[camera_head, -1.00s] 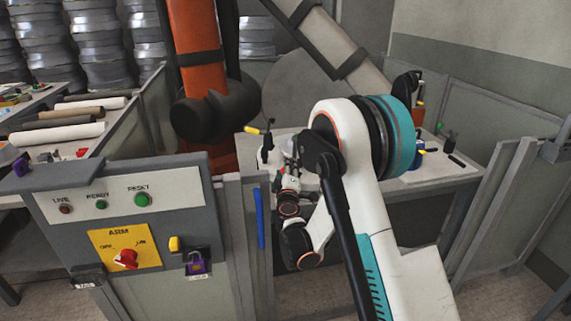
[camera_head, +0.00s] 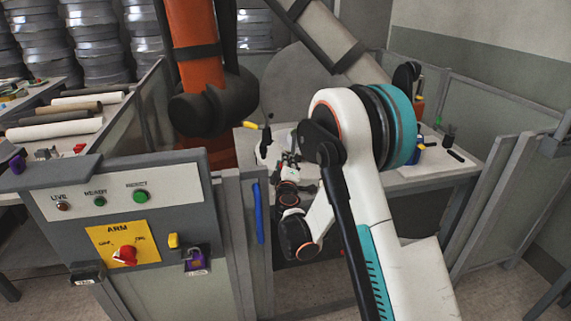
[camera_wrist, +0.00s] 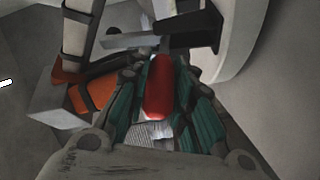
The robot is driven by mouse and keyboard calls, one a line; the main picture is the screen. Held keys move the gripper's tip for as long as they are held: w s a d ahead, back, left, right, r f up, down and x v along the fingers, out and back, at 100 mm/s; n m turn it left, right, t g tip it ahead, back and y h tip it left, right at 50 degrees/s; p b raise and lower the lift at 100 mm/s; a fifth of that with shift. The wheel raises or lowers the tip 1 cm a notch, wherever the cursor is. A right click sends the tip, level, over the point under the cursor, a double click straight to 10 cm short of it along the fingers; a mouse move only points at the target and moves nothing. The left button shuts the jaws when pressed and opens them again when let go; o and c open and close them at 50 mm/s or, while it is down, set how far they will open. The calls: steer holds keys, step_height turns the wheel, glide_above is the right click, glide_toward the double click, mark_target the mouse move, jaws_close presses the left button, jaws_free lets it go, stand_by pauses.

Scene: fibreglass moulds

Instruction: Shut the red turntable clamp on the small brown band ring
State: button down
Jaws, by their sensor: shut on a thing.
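The red clamp handle (camera_wrist: 160,88) stands between the fingers of my gripper (camera_wrist: 158,95) in the wrist view. The fingers are dark with green pads, and they are shut on the handle. A dark bracket with a grey metal bar (camera_wrist: 165,38) lies just beyond the handle's far end. In the head view my gripper (camera_head: 289,157) is small at the worktable, left of my forearm, and the handle cannot be made out there. I cannot make out the small brown band ring in either view.
A pale curved form (camera_wrist: 245,45) is close on the right in the wrist view. An orange robot arm (camera_head: 195,60) hangs over the table's left side. A control panel (camera_head: 125,215) and grey fence panels (camera_head: 500,110) flank the opening. A dark bottle (camera_head: 449,135) stands at the right.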

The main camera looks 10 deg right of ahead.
mark_target(293, 139)
steer(key=shift+w+d+r+m+g+y+p, duration=0.25)
steer(key=shift+r+g+p, duration=0.45)
steer(key=shift+p, duration=0.45)
steer(key=shift+r+m+g+y+p, duration=0.15)
steer(key=shift+r+m+g+p, duration=0.2)
steer(key=shift+r+g+p, duration=0.6)
steer(key=g+p, duration=0.1)
steer(key=w+r+g+y+p, duration=0.1)
steer(key=p, duration=0.1)
steer(key=d+m+g+p, duration=0.1)
steer(key=p, duration=0.1)
steer(key=shift+w+r+y, duration=0.2)
steer(key=shift+r+y, duration=0.1)
steer(key=shift+r, duration=0.05)
steer(key=w+g+y+p, duration=0.1)
steer(key=d+r+m+g+p, duration=0.1)
steer(key=g, duration=0.1)
steer(key=shift+w+y+p, duration=0.35)
steer(key=shift+y+p, duration=0.05)
steer(key=shift+w+d+r+m+g+y+p, duration=0.15)
steer(key=shift+w+d+g+y+p, duration=0.3)
steer(key=shift+g, duration=0.5)
steer(key=shift+w+d+f+m+g+y+p, duration=0.1)
steer(key=shift+w+d+m+g+y+p, duration=0.15)
steer(key=shift+w+g+y+p, duration=0.45)
steer(key=shift+s, duration=0.2)
steer(key=c, duration=1.4)
jaws_free()
